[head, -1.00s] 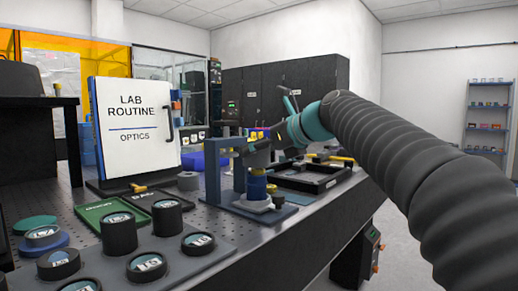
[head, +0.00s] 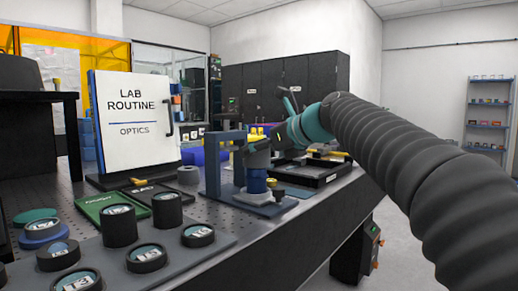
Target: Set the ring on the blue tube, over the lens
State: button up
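The blue tube (head: 257,182) stands upright on the dark blue base plate (head: 235,205) of a small bench fixture, with a pale collar at its foot. My gripper (head: 258,163) comes from the upper right and sits directly over the tube's top, its grey body hiding that top. The ring and the lens cannot be made out; they may be hidden behind or inside my gripper. The fingers are too small and covered to show whether they are open or shut.
The fixture's blue-grey upright (head: 212,172) stands close left of my gripper. A black tray (head: 312,178) lies to the right. Several black lens mounts (head: 120,229) stand in front on the left.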

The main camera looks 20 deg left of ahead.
jog(key=shift+f+b, duration=0.45)
jog(key=shift+f, duration=0.55)
jog(key=o, duration=0.9)
jog(key=shift+d, duration=0.1)
jog(key=v, duration=1.2)
jog(key=shift+s, duration=0.1)
